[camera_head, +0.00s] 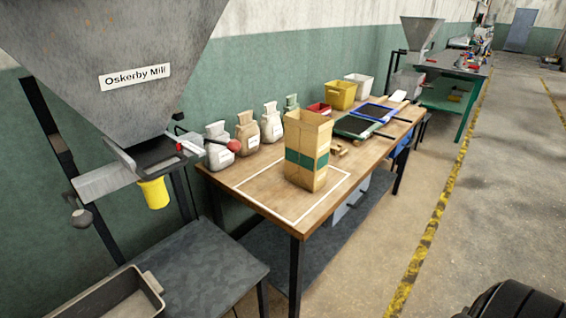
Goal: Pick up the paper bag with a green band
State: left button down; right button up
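The paper bag with a green band (307,150) stands upright on the wooden table (262,192), within a white outlined rectangle near the table's front end. It is brown with an open top, and the dark green band runs around its middle. Neither of my grippers shows in the head view. A black rounded part at the bottom right corner looks like part of my own body.
Several small sacks (246,132) stand along the wall behind the bag. Green-framed and blue-framed trays (374,112), a yellow bin (341,95) and a white bin lie farther back. The Oskerby Mill hopper (110,40) overhangs at left. Open floor lies right.

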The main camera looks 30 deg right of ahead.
aim_at(307, 133)
jog(key=u, duration=2.5)
jog(key=k, duration=1.3)
jog(key=z, duration=1.8)
jog(key=i, duration=0.5)
jog(key=z, duration=0.05)
